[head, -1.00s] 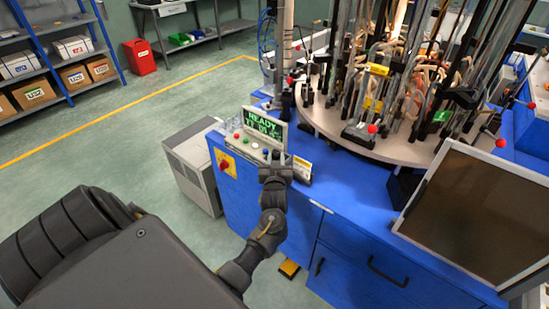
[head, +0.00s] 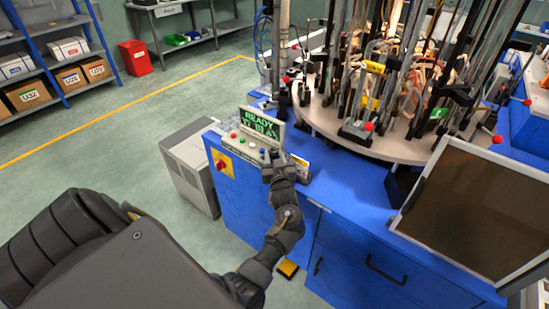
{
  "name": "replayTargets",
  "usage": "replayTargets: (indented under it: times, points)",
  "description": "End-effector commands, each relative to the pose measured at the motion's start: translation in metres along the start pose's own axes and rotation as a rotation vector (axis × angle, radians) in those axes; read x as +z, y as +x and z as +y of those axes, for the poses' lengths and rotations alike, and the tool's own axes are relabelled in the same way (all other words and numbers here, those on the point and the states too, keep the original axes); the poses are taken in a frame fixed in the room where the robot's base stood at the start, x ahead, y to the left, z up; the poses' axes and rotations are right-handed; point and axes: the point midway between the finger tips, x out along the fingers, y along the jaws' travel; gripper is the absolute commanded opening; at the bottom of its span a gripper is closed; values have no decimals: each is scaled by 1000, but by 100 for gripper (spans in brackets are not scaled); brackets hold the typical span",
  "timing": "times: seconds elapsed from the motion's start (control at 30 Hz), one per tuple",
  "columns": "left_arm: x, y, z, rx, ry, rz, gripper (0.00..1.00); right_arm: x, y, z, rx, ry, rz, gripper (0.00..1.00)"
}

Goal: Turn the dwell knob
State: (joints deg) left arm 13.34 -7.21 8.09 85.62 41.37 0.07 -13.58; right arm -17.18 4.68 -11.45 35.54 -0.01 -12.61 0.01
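The control box (head: 243,146) sits on the blue cabinet's near left corner, with a green-lit display (head: 262,126) whose top line reads READY. Small coloured buttons show on its sloped face. My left gripper (head: 271,155) is at the right end of that face, fingertips down at the panel. The dwell knob cannot be made out; the fingers cover that part of the panel. Whether the fingers are open or shut on something is too small to tell. My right gripper is not in view.
A red rotary switch on a yellow plate (head: 221,165) is on the cabinet's side. The round machine table (head: 399,149) with burners and hoses is behind right. A dark-screened panel (head: 478,208) stands at right.

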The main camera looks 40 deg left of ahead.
Motion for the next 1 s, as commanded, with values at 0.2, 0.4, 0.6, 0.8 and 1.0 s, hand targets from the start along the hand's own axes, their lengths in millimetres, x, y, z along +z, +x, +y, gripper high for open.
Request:
replayTargets:
  times: [0.2, 0.4, 0.6, 0.8, 1.0]
  points:
    - [1, 0, 0, 0, 1, -1, 37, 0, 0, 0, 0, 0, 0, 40]
    - [1, 0, -3, 45, 5, 0, 37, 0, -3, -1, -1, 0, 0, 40]
    - [1, 1, -10, 241, 12, 9, 37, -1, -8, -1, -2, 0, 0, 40]
    - [4, 3, -14, 479, 11, 16, 37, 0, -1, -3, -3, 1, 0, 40]
    - [5, 7, -18, 696, 12, 22, 37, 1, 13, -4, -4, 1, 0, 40]
